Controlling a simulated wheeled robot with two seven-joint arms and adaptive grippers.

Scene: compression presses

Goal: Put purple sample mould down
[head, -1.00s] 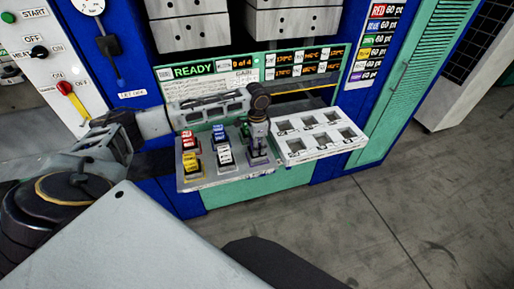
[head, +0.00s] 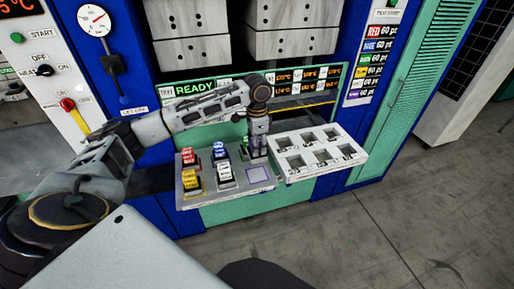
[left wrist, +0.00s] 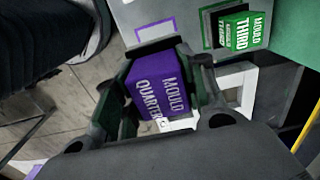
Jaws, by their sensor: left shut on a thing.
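The purple sample mould (left wrist: 155,80), lettered "MOULD QUARTER", sits between the fingers of my left gripper (left wrist: 165,95) in the left wrist view. In the head view my left gripper (head: 258,150) points down, above the back right of the grey mould plate (head: 235,186). The mould is hard to make out there. An empty purple-outlined square (head: 258,174) shows on the plate just in front of and below the gripper. It also shows in the left wrist view (left wrist: 157,30), apart from the mould. My right gripper is not in view.
The plate also bears red (head: 189,157), yellow (head: 191,181), blue (head: 220,151), white (head: 223,172) and green (left wrist: 240,32) moulds. The green one is close beside my gripper. A white tray (head: 292,176) with several square sockets adjoins the plate's right side. The press front rises behind.

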